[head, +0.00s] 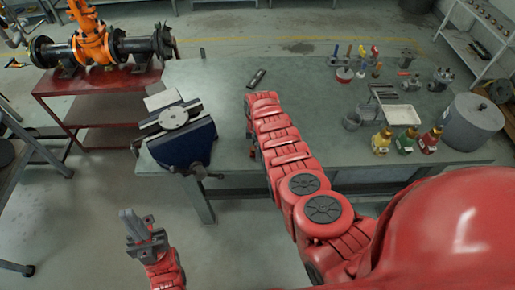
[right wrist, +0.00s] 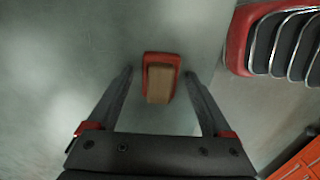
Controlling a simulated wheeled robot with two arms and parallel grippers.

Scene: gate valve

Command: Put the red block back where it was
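The red block (right wrist: 161,58) shows in the right wrist view as a small red piece with a tan-brown face toward the camera. My right gripper (right wrist: 159,72) is open, its two dark fingers on either side of the block with a gap on each side. I cannot tell how far below the fingertips the block lies. In the head view my right arm hides the right gripper, and I cannot make out the block clearly. My left gripper (head: 134,222) is at the lower left, over the floor, pointing up; its fingers look close together and empty.
The grey-green table (head: 225,80) holds a blue vise (head: 185,145) at its left. Several small bottles (head: 405,142), a white tray (head: 402,115) and a grey cylinder (head: 470,122) stand at its right. A red stand (head: 95,85) with an orange valve (head: 92,35) is beyond.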

